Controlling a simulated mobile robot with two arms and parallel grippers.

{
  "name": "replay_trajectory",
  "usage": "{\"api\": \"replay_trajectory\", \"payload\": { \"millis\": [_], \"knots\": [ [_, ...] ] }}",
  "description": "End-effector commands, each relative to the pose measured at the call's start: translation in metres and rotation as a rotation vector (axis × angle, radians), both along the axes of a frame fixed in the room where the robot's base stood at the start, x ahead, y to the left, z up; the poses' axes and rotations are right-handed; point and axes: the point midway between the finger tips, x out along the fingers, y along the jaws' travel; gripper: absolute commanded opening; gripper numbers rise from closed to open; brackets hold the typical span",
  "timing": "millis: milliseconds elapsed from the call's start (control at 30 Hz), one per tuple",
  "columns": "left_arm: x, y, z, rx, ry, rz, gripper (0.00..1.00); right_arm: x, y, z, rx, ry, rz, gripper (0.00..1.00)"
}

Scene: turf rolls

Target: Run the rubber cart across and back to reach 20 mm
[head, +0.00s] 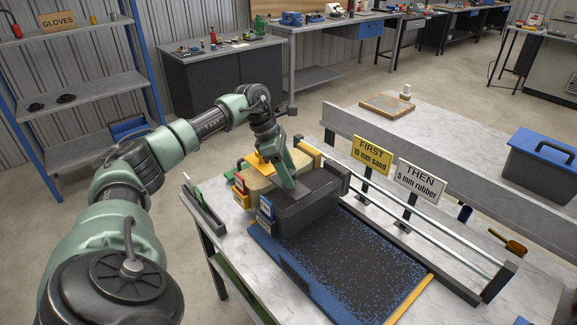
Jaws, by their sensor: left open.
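The rubber cart (306,214) is a dark hopper with blue marks on its left end, at the left end of the tray. A second cart with pale sand-coloured contents (259,181) and a yellow handle stands just behind it. The tray (292,273) has a blue edge, and its bed shows black with blue specks. My left gripper (286,176) is open, pointing down over the two carts. I cannot tell whether it touches the rubber cart. It hides part of both carts. My right gripper is not in view.
Metal rails (430,225) run along the tray's back. A yellow sign (371,154) reads "FIRST 10 mm sand"; a white sign (419,182) reads "THEN 5 mm rubber". A dark bin (540,172) stands at the far right.

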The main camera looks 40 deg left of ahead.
Motion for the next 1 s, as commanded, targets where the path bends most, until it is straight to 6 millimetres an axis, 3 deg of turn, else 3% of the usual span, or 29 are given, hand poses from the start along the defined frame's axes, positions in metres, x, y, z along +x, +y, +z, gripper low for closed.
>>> {"api": "replay_trajectory", "payload": {
  "millis": [500,867,1000],
  "knots": [
    [-0.017,0.023,0.066,-0.001,-0.006,0.004,0.52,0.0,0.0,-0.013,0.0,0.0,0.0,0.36],
    [-0.019,0.025,0.071,0.0,-0.003,0.003,0.52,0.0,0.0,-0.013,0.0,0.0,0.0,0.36],
    [-0.018,0.017,0.07,0.002,0.001,-0.002,0.52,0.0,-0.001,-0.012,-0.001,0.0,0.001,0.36]
  ]
}}
